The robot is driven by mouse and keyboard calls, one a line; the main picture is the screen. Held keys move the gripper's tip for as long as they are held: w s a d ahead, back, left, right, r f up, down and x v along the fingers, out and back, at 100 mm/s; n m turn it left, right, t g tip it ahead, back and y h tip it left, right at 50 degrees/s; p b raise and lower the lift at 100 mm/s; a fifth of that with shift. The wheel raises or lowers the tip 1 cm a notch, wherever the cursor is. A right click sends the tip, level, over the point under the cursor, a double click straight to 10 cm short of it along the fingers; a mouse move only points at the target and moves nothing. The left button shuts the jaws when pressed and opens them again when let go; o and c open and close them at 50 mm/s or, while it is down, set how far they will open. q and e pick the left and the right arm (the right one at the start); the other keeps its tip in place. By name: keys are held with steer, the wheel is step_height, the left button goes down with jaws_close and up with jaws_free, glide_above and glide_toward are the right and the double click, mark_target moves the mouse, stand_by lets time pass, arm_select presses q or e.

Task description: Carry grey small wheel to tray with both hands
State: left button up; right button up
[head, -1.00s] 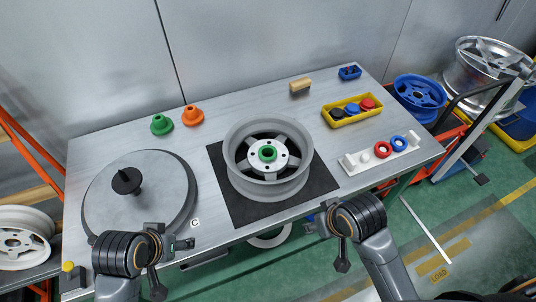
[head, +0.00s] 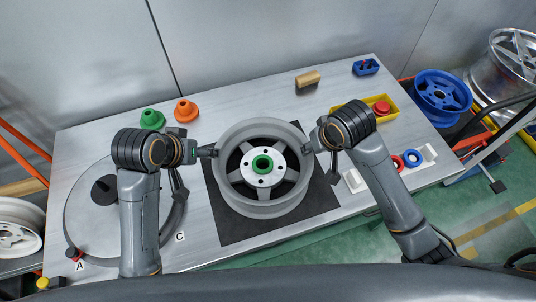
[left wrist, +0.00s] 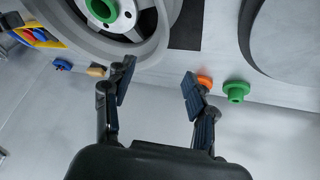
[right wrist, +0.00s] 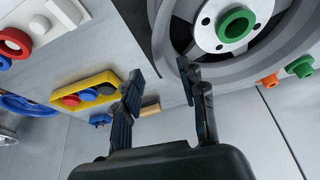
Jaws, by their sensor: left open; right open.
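The grey small wheel (head: 264,207) lies flat on a black mat (head: 232,230) at the middle of the table, with a green ring (head: 262,164) at its hub. My left gripper (head: 198,172) is open at its left side, one finger close to the rim. My right gripper (head: 320,162) is open at its right side, one finger at the rim. The wheel also shows past the fingers in the left wrist view (left wrist: 90,40) and right wrist view (right wrist: 170,35). I cannot tell whether either finger touches. A yellow tray (head: 388,117) at the right is partly hidden by my right arm.
A round grey plate (head: 85,215) with a black knob lies at the left, partly behind my left arm. Green (head: 152,119) and orange (head: 186,110) pieces, a wooden block (head: 307,79) and a blue piece (head: 366,67) stand behind. A white holder (head: 356,180) is at right.

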mark_target(303, 158)
steer(key=shift+s+a+r, duration=0.25)
steer(key=shift+s+a, duration=0.1)
steer(key=shift+s, duration=0.3)
steer(key=shift+w+d+f, duration=0.1)
steer(key=shift+w+f, duration=0.05)
steer(key=shift+f, duration=0.2)
arm_select(q)
steer(key=x, duration=1.3)
steer(key=shift+s+a+f, duration=0.1)
steer(key=shift+s+f, duration=0.1)
arm_select(e)
steer(key=x, duration=1.3)
steer(key=shift+w+f, duration=0.15)
steer(key=shift+w, duration=0.05)
steer(key=shift+d, duration=0.1)
arm_select(q)
steer(key=c, duration=0.9)
arm_select(e)
jaws_close()
arm_select(q)
jaws_close()
steer(key=shift+w+r, duration=0.15)
steer(key=shift+r, duration=0.05)
arm_select(e)
steer(key=shift+w+r, duration=0.15)
steer(key=shift+r, duration=0.05)
